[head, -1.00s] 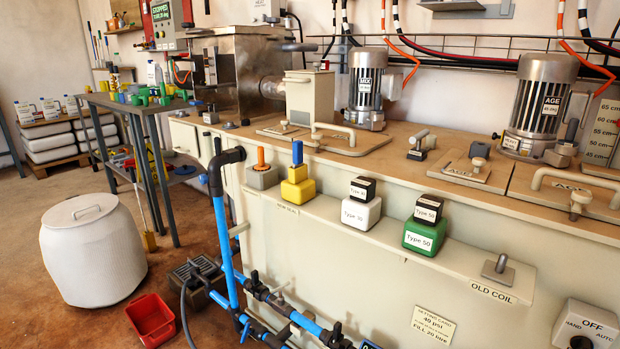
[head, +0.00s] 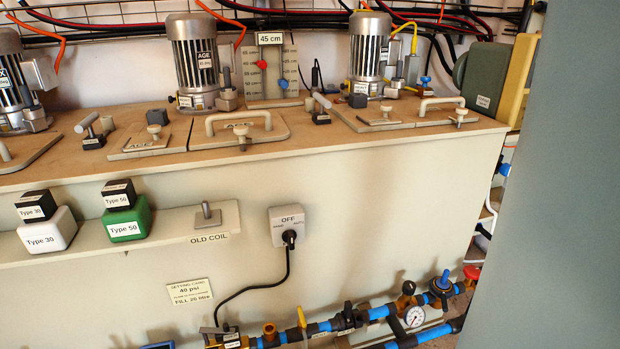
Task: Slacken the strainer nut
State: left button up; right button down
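A blue pipe run (head: 378,312) with brass fittings crosses low in the head view, along the foot of the tank. I cannot tell which part is the strainer nut; none carries a readable strainer label. The lower left of the run is cut off by the frame. Neither gripper is in view.
The cream tank front (head: 350,220) stands behind the pipes. A switch box (head: 287,227) hangs on it with a black cable. A shelf (head: 170,228) holds white and green containers. A large grey-green panel (head: 550,200) blocks the right side.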

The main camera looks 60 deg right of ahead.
aim_at(444, 307)
jog(key=z, duration=2.85)
jog(key=k, duration=0.7)
